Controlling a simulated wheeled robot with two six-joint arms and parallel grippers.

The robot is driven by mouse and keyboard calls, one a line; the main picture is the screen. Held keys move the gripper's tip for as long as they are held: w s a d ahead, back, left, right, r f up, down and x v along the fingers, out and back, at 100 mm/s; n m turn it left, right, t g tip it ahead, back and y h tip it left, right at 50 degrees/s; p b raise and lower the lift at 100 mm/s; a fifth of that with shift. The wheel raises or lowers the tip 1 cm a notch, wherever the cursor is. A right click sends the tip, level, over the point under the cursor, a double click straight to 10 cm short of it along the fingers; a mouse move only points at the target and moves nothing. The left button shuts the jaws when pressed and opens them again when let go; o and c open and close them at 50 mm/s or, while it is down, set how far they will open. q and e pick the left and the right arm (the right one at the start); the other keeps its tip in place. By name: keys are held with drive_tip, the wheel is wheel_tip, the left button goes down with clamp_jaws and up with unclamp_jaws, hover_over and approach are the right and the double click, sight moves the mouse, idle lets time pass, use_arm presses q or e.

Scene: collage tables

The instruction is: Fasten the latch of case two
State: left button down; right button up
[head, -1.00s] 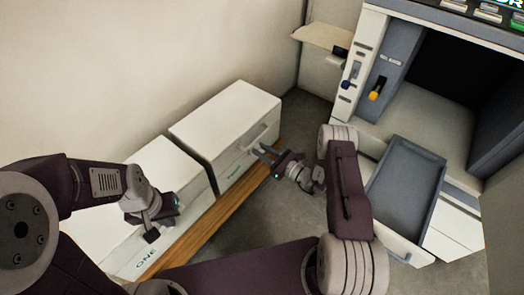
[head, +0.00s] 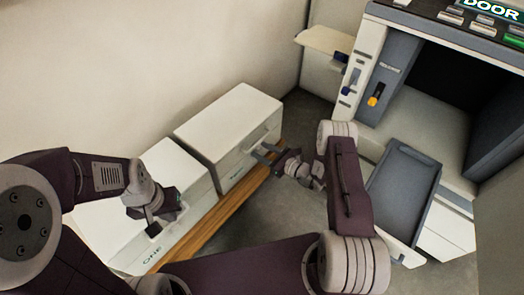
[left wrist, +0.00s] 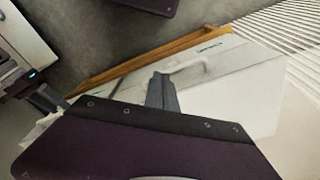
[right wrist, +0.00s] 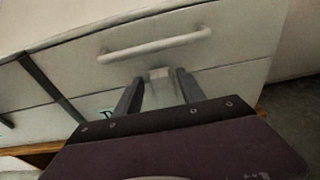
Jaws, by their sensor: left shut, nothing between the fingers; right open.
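Case two (head: 228,125) is the white box at the back of the wooden shelf, its lid down; it fills much of the right wrist view (right wrist: 230,35). A pale bar handle (right wrist: 155,48) crosses its front. Below the handle, a small pale latch tab (right wrist: 159,73) sits near the lid seam. My right gripper (head: 262,152) is open at the case front. In the right wrist view its fingers (right wrist: 158,88) stand either side of the tab, with no clear contact. My left gripper (head: 153,230) is shut and empty over the front of case one, also in its wrist view (left wrist: 160,90).
Case one (head: 170,165) stands beside case two with a narrow gap, on the wooden shelf (head: 225,212). To the right is a machine with a grey tray (head: 403,185), an orange-yellow lever (head: 376,95) and a dark opening. Grey floor lies between.

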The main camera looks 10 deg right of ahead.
drive_tip(key=p+v, duration=0.2)
drive_tip(key=v, duration=0.6)
drive_tip(key=shift+s+d+p, duration=0.2)
drive_tip(key=shift+s+p, duration=0.15)
drive_tip(key=shift+p, duration=0.05)
drive_tip(key=shift+r, duration=0.1)
